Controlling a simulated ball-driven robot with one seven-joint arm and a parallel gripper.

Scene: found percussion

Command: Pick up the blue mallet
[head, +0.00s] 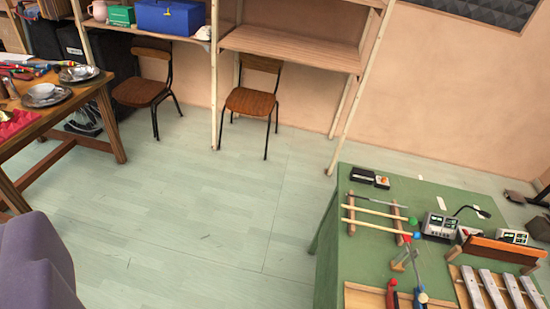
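A green-covered table (350,270) stands at the lower right. Farther back, pale sticks with a green head (414,222) and a red head (407,237) lie across two brown rests. My gripper is not in view.
Metal bars (490,288) and a brown wooden block (503,250) sit right of the mallets. A cluttered wooden table (60,118) stands at left. Chairs (250,102) and shelves stand at the back wall. A purple-grey shape (35,265) fills the lower left. The middle floor (210,215) is clear.

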